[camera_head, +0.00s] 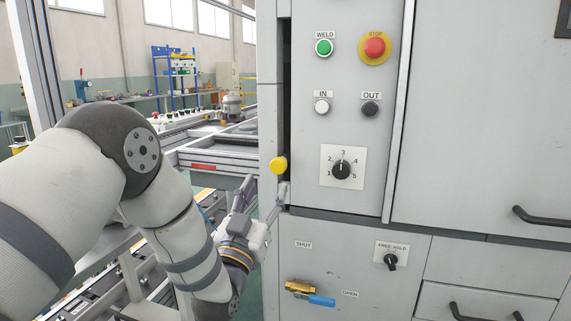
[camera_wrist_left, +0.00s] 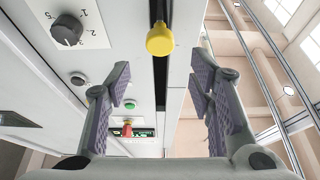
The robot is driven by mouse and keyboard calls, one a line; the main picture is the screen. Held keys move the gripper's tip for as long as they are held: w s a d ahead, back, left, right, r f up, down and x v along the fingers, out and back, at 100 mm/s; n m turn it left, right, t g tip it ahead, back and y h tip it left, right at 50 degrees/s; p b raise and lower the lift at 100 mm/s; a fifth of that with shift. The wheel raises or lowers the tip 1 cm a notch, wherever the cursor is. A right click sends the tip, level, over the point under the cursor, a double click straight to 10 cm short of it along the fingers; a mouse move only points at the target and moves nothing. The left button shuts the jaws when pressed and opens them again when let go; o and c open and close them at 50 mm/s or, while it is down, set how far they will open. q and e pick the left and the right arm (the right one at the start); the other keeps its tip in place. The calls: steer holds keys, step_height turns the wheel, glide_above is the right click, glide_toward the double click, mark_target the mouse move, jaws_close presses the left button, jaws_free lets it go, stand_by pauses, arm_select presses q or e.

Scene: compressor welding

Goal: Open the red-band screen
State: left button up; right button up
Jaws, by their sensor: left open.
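My left gripper (camera_head: 263,190) is open in front of the cabinet's left edge, its fingers pointing up. A yellow knob (camera_head: 278,165) sits just above the fingertips, at a dark vertical slot in the cabinet. In the left wrist view the yellow knob (camera_wrist_left: 160,39) lies beyond and between the spread fingers of the gripper (camera_wrist_left: 160,80), and nothing is between the pads. A red strip (camera_head: 203,166) marks a grey rail left of the cabinet. I cannot tell which panel is the red-band screen. My right gripper is not in view.
The cabinet panel (camera_head: 330,130) carries a green WELD button (camera_head: 324,47), a red STOP button (camera_head: 374,47) and a rotary dial (camera_head: 341,170). Below are a valve with a blue handle (camera_head: 321,300) and a black knob (camera_head: 390,262). A conveyor (camera_head: 90,290) runs at lower left.

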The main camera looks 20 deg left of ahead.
mark_target(277, 166)
arm_select(q)
steer(key=x, duration=0.9)
steer(key=shift+w+b, duration=0.25)
steer(key=shift+b, duration=0.15)
steer(key=shift+c, duration=0.6)
jaws_close()
